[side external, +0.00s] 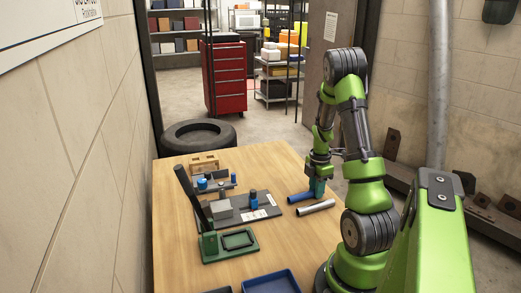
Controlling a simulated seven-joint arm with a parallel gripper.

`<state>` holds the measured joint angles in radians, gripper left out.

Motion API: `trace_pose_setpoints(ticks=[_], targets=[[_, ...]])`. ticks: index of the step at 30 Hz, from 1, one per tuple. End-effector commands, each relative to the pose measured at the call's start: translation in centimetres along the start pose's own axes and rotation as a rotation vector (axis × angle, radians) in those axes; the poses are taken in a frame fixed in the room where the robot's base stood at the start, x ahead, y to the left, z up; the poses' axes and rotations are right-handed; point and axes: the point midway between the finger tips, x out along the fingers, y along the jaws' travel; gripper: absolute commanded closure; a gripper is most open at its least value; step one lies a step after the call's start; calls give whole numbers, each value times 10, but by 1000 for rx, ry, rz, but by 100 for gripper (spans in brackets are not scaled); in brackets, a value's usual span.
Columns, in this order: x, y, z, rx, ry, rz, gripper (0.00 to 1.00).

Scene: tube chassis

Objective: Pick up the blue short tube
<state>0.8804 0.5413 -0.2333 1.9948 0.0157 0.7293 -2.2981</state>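A blue short tube (300,198) lies on its side on the wooden table, in the right half of the tabletop. My gripper (317,193) points down at the tube's right end, with its teal fingertips low near the table. The fingertips overlap that end of the tube in this view. I cannot tell whether they touch the tube, stand around it or are closed on it. The gap between the fingers does not show.
A silver tube (316,208) lies just in front of the blue one. A dark grey fixture plate (262,213) with blue pegs stands to the left. A green fixture (212,249) and a blue tray (271,283) are nearer the front.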

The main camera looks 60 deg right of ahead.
Motion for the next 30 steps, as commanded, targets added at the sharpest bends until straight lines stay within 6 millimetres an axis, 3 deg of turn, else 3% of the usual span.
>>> trace_pose_setpoints(ticks=[3, 30], targets=[[0, 0, 0, 0, 0, 0, 100], [-6, 1, 0, -1, -1, 3, 100]])
